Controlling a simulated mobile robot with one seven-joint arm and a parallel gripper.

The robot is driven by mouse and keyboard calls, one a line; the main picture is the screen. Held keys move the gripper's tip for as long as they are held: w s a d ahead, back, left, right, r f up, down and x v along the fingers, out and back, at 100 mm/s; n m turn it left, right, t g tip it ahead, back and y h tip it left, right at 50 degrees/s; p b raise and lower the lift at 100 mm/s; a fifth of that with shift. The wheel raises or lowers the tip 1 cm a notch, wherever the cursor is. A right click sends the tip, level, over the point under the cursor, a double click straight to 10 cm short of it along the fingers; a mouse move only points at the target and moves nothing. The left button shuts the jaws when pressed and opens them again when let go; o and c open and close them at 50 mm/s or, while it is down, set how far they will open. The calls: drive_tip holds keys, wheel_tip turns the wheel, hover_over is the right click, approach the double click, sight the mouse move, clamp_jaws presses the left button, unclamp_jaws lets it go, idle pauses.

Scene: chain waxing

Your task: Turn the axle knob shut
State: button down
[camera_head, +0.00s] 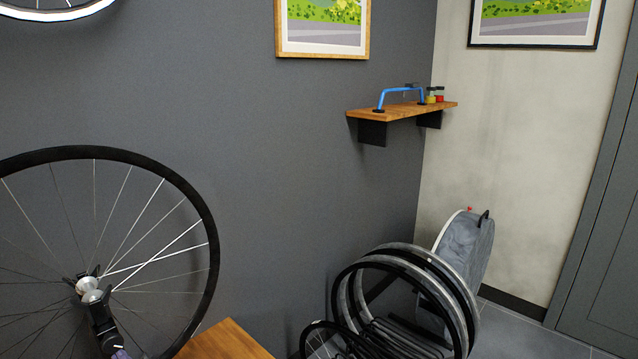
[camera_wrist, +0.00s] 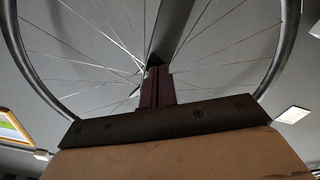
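A spoked bicycle wheel (camera_head: 208,238) with a black tyre stands at the left in the head view, against the dark wall. At its hub are a silver rounded part (camera_head: 88,288) and small black pieces; I cannot tell which is the axle knob or how far it is turned.
A wooden bench top (camera_head: 228,343) lies below the wheel. Several wheels stand in a floor rack (camera_head: 400,345) near the corner. A wall shelf (camera_head: 395,111) carries a blue-handled tool and small jars. A grey door (camera_head: 600,230) is at the right.

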drive_tip(key=shift+s+a+r, duration=0.1)
drive_tip(key=shift+s+r, duration=0.05)
drive_tip(key=b+v, duration=0.1)
drive_tip(key=v, duration=0.5)
drive_tip(key=shift+f, duration=0.45)
idle(0.3)
wheel_tip(320, 180, up, 3)
drive_tip(key=w+d+n+p, duration=0.2)
drive_tip(key=d+n+p, duration=0.1)
drive_tip(key=n, duration=0.3)
drive_tip(key=x, duration=0.7)
drive_tip(key=shift+r, duration=0.1)
